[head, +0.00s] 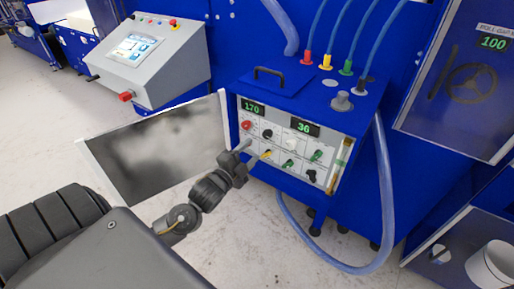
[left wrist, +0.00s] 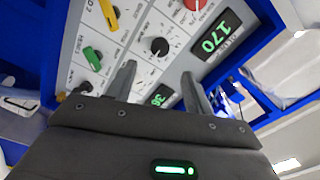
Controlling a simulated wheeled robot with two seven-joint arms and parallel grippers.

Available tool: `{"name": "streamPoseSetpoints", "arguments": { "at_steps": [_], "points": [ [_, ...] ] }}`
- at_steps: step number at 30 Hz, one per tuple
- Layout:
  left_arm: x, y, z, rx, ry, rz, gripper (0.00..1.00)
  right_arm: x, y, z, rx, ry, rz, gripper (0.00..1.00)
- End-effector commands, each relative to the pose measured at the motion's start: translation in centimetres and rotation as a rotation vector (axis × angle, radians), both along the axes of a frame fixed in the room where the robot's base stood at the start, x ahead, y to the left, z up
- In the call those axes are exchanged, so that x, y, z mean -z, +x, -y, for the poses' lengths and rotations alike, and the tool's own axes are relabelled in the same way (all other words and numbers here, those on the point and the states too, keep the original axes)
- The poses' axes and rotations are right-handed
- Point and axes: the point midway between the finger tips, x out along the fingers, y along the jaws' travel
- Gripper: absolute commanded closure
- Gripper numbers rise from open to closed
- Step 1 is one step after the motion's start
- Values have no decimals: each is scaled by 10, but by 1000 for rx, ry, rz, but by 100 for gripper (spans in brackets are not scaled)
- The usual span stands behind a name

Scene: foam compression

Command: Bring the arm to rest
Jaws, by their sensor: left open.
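My left arm reaches in from the lower left of the head view. Its left gripper (head: 246,150) is in front of the lower left of the grey control panel (head: 330,179). In the left wrist view the fingers of the left gripper (left wrist: 158,80) stand apart with nothing held between them. They point at the panel face (left wrist: 135,50), near a black knob (left wrist: 159,46) and the display reading 36 (left wrist: 161,95). I cannot tell whether a fingertip touches the panel. My right gripper is not in view.
The panel's blue cabinet (head: 300,95) carries several coloured hose fittings, and a blue hose (head: 384,190) loops down to its right. A grey console (head: 150,60) stands at the back left. A dark panel with a white edge (head: 155,150) is beside my arm. Pale floor (head: 60,130) is clear at left.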

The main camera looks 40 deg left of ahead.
Motion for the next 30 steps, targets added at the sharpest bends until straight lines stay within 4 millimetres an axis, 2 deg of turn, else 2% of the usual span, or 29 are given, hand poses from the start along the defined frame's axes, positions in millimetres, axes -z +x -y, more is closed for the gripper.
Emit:
{"name": "streamPoseSetpoints", "arguments": {
  "at_steps": [3, 6, 23, 27, 29, 30],
  "points": [
    [1, -13, 0, 0, 0, 0, 48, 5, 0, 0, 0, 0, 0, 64],
    [0, -18, 0, -1, 0, 0, 48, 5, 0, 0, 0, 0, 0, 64],
    [0, -19, 0, 0, -1, 0, 48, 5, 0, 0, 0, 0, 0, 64],
    [-1, -19, 2, 6, -82, 6, 48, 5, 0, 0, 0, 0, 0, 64],
    [25, -15, -4, -2, -146, -40, 48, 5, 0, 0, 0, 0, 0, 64],
    [48, -13, -11, -16, -182, -80, 48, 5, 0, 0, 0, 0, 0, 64]
  ]
}}
